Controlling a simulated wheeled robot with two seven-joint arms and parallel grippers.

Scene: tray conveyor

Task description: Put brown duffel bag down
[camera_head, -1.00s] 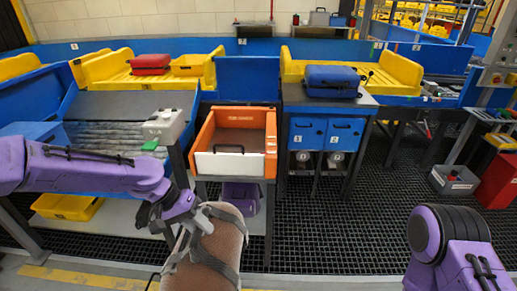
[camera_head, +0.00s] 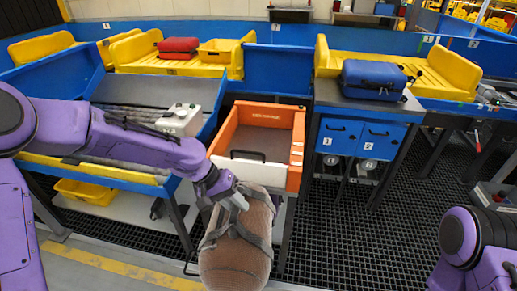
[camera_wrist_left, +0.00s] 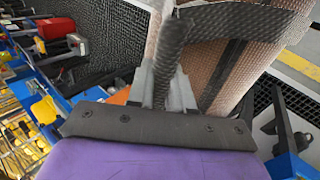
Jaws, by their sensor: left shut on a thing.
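The brown duffel bag (camera_head: 237,250) hangs from my left gripper (camera_head: 236,198) at the bottom middle of the head view. Its dark straps run around the body, and its top end is just in front of the orange tray. In the left wrist view the gripper (camera_wrist_left: 168,85) is shut on a dark strap or handle, with the brown woven bag (camera_wrist_left: 265,20) behind it. My right arm shows at the lower right of the head view; its gripper is out of frame.
An orange tray (camera_head: 298,165) with a grey floor stands behind the bag. A blue suitcase (camera_head: 373,80) lies on the grey table to the right. A red case (camera_head: 178,46) lies at the yellow conveyor. A white control box (camera_head: 181,119) stands left of the tray.

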